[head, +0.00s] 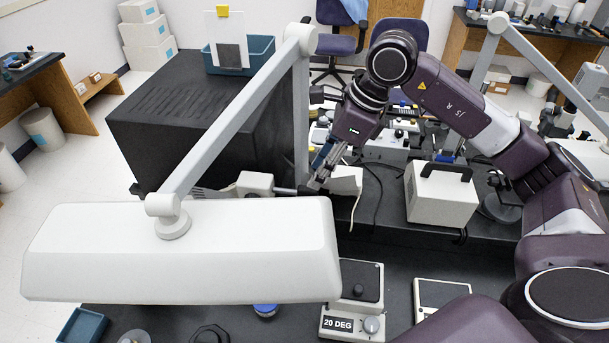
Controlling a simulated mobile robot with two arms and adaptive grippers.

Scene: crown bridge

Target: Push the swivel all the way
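My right gripper (320,176) points down and left in the middle of the head view, at the end of my purple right arm. Its fingertips are close to a dark rod end beside a small white device (255,184); I cannot tell whether they touch. The finger gap is too small to read. No part is clearly recognisable as the swivel. A large white lamp head (190,250) hangs on a jointed grey arm (235,115) across the left foreground and hides much of the bench below. My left gripper is not in view.
A large black box (185,125) stands at the left behind the lamp. A white box with a black handle (441,195) stands on the dark bench right of my gripper. A device labelled "20 DEG" (352,300) sits in front. A white cable hangs near the gripper.

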